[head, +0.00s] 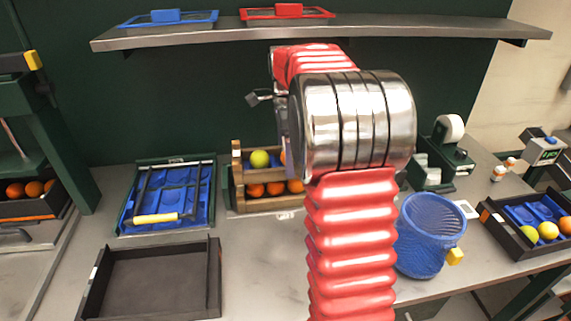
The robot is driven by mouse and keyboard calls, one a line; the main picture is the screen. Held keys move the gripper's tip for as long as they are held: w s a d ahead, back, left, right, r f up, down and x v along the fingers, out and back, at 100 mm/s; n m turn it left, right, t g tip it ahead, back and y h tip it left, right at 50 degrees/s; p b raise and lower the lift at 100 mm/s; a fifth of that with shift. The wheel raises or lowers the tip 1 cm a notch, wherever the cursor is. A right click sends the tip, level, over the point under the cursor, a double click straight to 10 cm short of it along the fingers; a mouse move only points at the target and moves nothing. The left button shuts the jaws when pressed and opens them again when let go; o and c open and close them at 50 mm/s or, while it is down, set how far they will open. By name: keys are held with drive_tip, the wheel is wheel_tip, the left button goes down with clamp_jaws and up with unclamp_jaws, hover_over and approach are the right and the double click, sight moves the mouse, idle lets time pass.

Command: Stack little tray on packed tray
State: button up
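A wooden crate (238,190) stands at the back middle of the bench, with oranges in its lower front and a yellow-green fruit (259,159) higher up. Its right part is hidden behind my arm. A black tray (217,290) lies empty at the front left. A dark tray with a blue moulded insert (491,216) holding several fruits sits at the right. I cannot tell which are the little tray and the packed tray. My gripper is mostly hidden behind my arm's metal joint; a thin grey part (288,157) beside the crate may belong to it. Its opening does not show.
A green frame with blue insert and yellow-handled bar (155,218) lies left. A blue mesh basket (425,240) and a green label machine (440,165) stand right. A shelf (200,35) holds blue and red lidded trays. Oranges (34,189) sit far left.

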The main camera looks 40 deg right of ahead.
drive_tip(key=shift+f, duration=1.8)
drive_tip(key=shift+f, duration=0.3)
drive_tip(key=o, duration=1)
drive_tip(key=shift+s+f, duration=0.1)
drive_tip(key=shift+f, duration=0.05)
wheel_tip(320, 180, up, 13)
drive_tip(key=shift+f, duration=0.2)
drive_tip(key=shift+r, duration=0.15)
drive_tip(key=shift+a, duration=0.1)
